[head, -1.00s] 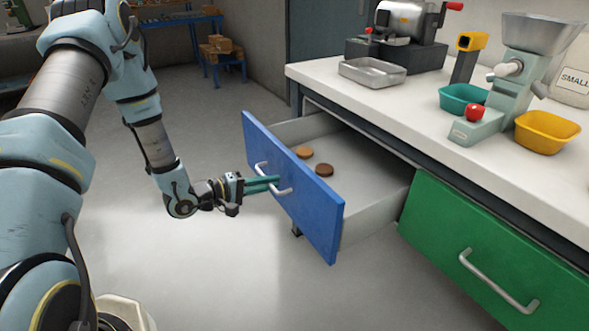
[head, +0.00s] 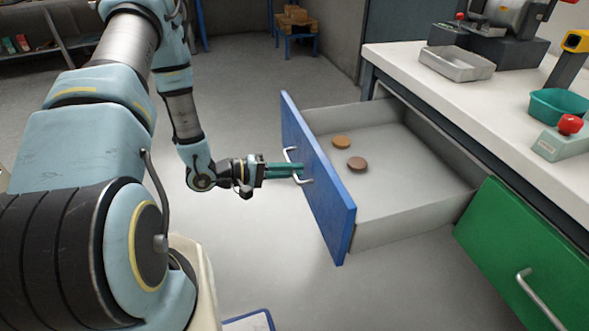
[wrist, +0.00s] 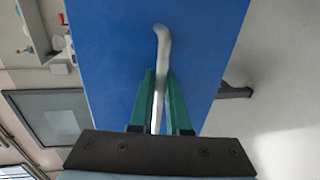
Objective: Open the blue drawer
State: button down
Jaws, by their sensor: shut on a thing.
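The blue drawer (head: 325,190) stands well out from the counter, its inside in plain view in the head view. Two round discs lie in it, one tan (head: 341,142) and one brown (head: 357,163). My gripper (head: 300,171) is shut on the silver bar handle (head: 290,154) on the drawer's front. In the wrist view the green fingers (wrist: 161,105) lie on either side of the handle (wrist: 162,45), in front of the blue drawer face (wrist: 110,50).
A closed green drawer (head: 535,265) is at the right, below the white counter (head: 490,100). A metal tray (head: 457,63), a teal bowl (head: 556,104) and machines stand on the counter. Grey floor (head: 290,275) is clear in front of the blue drawer.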

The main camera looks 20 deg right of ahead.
jog(key=c, duration=1.2)
grip_release()
jog(key=shift+o, duration=0.2)
jog(key=b+v, duration=0.1)
jog(key=v, duration=0.9)
jog(key=shift+a, duration=0.35)
jog(key=shift+w, duration=0.1)
jog(key=w+a+r+m+t+y+p, duration=0.2)
jog(key=w+a+r+t+y+p, duration=0.4)
jog(key=w+a+r+y, duration=0.5)
jog(key=s+a+r+n+y, duration=0.1)
jog(key=s+a+r+y, duration=0.35)
jog(key=a+r, duration=0.2)
jog(key=s+d+r+g+p, duration=0.1)
jog(key=s+r, duration=0.4)
jog(key=s, duration=0.5)
jog(key=g+p, duration=0.1)
jog(key=g, duration=0.1)
jog(key=shift+d+g, duration=0.2)
jog(key=shift+g, duration=0.1)
